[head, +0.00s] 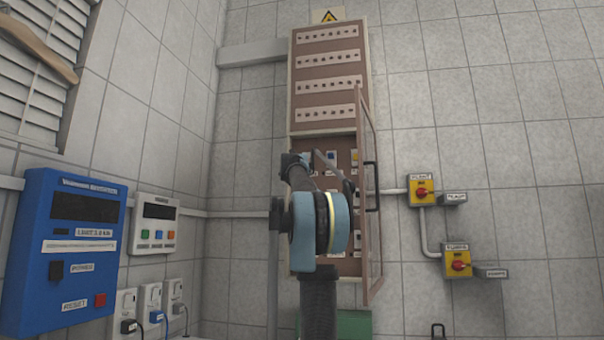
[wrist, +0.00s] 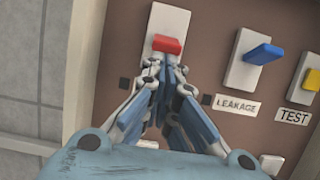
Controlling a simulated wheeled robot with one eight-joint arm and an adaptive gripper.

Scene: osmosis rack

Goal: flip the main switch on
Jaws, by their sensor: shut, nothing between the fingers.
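A red switch lever (wrist: 167,45) on a white plate (wrist: 168,18) stands out from the brown panel in the wrist view. Its label is not visible, so I cannot read whether it is the main switch. My gripper (wrist: 165,66) is shut and empty, its fingertips just below the red lever, close to or touching it; I cannot tell which. In the head view my arm hides the fingertips and the red lever. The panel is the lower part of a tall brown cabinet (head: 296,140), whose door (head: 367,250) stands open to the right.
A blue lever (wrist: 264,53) labelled LEAKAGE and a yellow lever (wrist: 312,88) near a TEST label sit to the right. A blue box (head: 62,215) and a white box (head: 156,236) hang left. Yellow rotary switches (head: 422,190) are on the right wall.

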